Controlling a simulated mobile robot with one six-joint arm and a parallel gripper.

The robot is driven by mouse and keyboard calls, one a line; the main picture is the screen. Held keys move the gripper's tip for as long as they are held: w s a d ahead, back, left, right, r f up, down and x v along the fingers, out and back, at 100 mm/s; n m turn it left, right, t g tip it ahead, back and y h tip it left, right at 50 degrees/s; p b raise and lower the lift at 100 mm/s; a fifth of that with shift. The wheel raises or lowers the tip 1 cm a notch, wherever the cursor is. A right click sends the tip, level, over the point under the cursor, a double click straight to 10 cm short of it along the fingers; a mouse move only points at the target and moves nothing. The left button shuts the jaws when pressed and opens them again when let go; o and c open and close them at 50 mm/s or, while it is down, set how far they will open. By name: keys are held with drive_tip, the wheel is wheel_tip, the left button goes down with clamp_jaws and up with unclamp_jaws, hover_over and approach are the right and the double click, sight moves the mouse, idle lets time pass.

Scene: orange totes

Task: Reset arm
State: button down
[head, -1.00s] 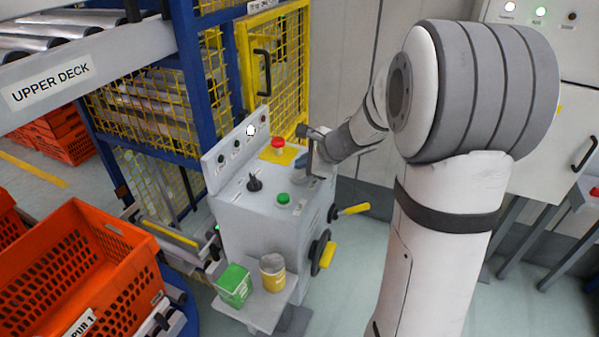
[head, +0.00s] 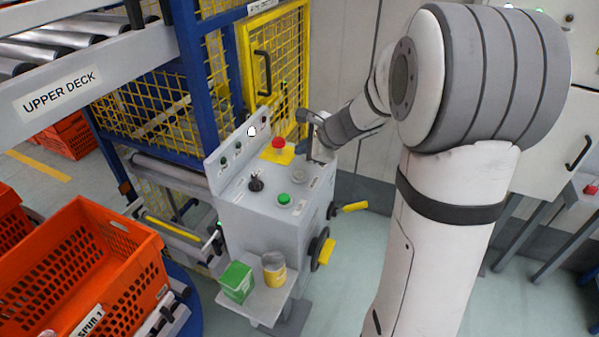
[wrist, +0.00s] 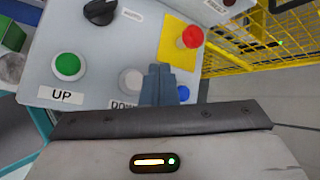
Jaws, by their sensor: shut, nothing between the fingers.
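My gripper (head: 318,152) is over the right rear part of the grey control console (head: 262,222) in the head view. In the wrist view its dark fingers (wrist: 157,84) are together and empty. They overlap the edge of the pale button (wrist: 131,80) and part of its "DOWN" label. The green "UP" button (wrist: 68,66) is to their left, and a blue button (wrist: 183,93) shows just right of them. A red mushroom button (wrist: 191,37) on a yellow plate and a black knob (wrist: 100,11) are farther back. Contact with the panel cannot be told.
Yellow mesh fencing (head: 275,75) and blue posts stand behind the console. A green box (head: 237,281) and a yellow-grey can (head: 274,271) stand on its front shelf. An orange tote (head: 75,290) is at left, under the upper deck (head: 60,85). Yellow-handled cranks (head: 326,251) jut from the console's right side.

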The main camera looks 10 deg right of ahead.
idle(0.3)
drive_tip(key=s+a+r+n+g+h, duration=0.1)
drive_tip(key=s+a+r+n+g, duration=0.1)
drive_tip(key=s+n, duration=0.5)
drive_tip(key=s+a+r+n+g, duration=0.1)
drive_tip(key=s+a+r+n, duration=0.2)
drive_tip(key=s, duration=0.6)
drive_tip(key=s+d+f+n+g+h, duration=0.1)
drive_tip(key=s+d+n+h, duration=0.3)
drive_tip(key=s+n, duration=0.5)
drive_tip(key=s, duration=0.3)
drive_tip(key=shift+d+f+n, duration=0.25)
drive_tip(key=shift+f+n, duration=0.1)
drive_tip(key=shift+n, duration=0.05)
idle(0.3)
